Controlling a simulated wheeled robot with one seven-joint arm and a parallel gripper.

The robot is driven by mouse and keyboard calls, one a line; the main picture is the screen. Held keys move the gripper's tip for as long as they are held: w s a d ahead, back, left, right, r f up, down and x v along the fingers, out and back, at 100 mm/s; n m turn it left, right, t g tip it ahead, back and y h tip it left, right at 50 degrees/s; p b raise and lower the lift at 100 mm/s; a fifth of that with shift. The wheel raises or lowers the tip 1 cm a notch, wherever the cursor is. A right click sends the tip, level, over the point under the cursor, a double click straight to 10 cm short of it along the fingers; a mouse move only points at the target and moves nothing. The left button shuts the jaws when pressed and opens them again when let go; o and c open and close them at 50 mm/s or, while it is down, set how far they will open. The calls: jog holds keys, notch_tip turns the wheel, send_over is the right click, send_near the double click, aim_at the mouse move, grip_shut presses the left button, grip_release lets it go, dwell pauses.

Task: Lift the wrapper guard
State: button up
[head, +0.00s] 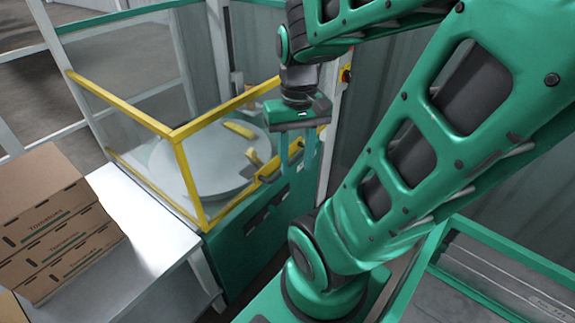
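The wrapper guard (190,184) is a yellow rail frame around a round grey turntable (180,172), left of centre in the head view. Its upper rails meet at a front corner above an upright post, and a lower rail runs right towards my gripper. A yellow piece with dark parts (268,169), perhaps a handle, sits on that lower rail. My gripper (297,165) points down at the rail's right part. Its two green fingers are apart with a gap between them, and I see nothing held. I cannot tell whether they touch the rail.
A pale table (150,225) with stacked tomato cartons (55,235) stands at the left, close to the guard's corner. A green machine base (265,225) lies under the guard. White posts (215,50) and grey panels stand behind. A grey slatted surface (500,275) is at lower right.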

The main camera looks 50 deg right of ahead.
jog(key=w+d+f+y, duration=0.2)
jog(key=w+d+f, duration=0.4)
jog(key=f, duration=0.1)
jog(key=m+t+y, duration=0.5)
jog(key=m+t, duration=0.2)
jog(key=t, duration=0.7)
send_near(293, 164)
jog(key=x, duration=1.1)
jog(key=shift+w+f, duration=0.1)
jog(key=shift+d, duration=0.1)
jog(key=shift+c, duration=0.7)
grip_shut()
